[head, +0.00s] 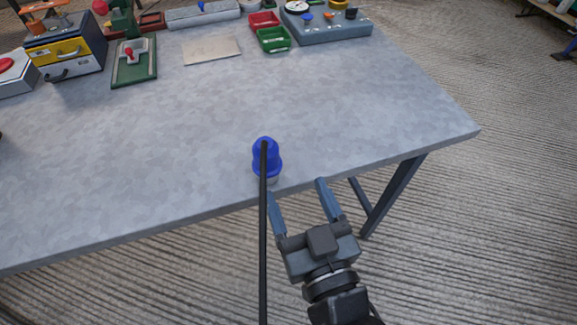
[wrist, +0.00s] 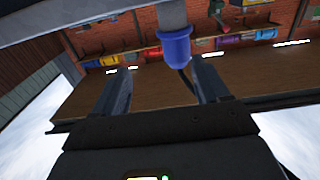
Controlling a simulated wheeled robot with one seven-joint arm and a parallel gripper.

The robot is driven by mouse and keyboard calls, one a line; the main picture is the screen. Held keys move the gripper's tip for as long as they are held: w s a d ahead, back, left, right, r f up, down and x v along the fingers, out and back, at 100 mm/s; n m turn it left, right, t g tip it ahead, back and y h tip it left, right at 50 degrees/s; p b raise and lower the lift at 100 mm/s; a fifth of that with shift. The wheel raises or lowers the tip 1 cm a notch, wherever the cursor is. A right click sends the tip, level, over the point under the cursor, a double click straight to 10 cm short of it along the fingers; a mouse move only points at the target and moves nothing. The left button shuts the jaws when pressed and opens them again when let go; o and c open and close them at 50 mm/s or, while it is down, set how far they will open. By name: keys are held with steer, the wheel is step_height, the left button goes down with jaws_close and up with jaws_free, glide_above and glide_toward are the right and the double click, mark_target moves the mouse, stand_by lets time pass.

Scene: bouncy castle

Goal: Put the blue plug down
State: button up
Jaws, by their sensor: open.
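The blue plug (head: 266,152) stands on the grey table (head: 190,130) near its front edge, blue end up and grey end down. A black cable (head: 263,240) runs from it toward the bottom of the head view. My gripper (head: 294,188) is open and empty at the front edge, just in front of the plug and a little to its right. In the wrist view, which looks upside down, the plug (wrist: 176,48) appears just beyond the open fingers (wrist: 162,70), nearer the right one. I see no finger touching it.
Along the back stand a drawer box (head: 65,50), a green-based device (head: 134,62), a flat beige plate (head: 212,49), a red tray (head: 264,21), a green tray (head: 273,39) and a grey panel with a gauge (head: 330,28). The table's middle and right are clear.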

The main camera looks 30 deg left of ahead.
mark_target(270, 163)
steer(key=shift+n+y, duration=0.3)
steer(key=a, duration=0.2)
steer(key=w+a, duration=0.1)
steer(key=a, duration=0.1)
steer(key=shift+r, duration=0.3)
steer(key=p+x, duration=0.2)
steer(key=x, duration=0.3)
steer(key=shift+s+a, duration=0.15)
steer(key=shift+a, duration=0.15)
steer(key=shift+w+a, duration=0.25)
steer(key=shift+w, duration=0.05)
steer(key=c, duration=1)
steer(key=shift+c, duration=1.1)
steer(key=shift+r, duration=0.1)
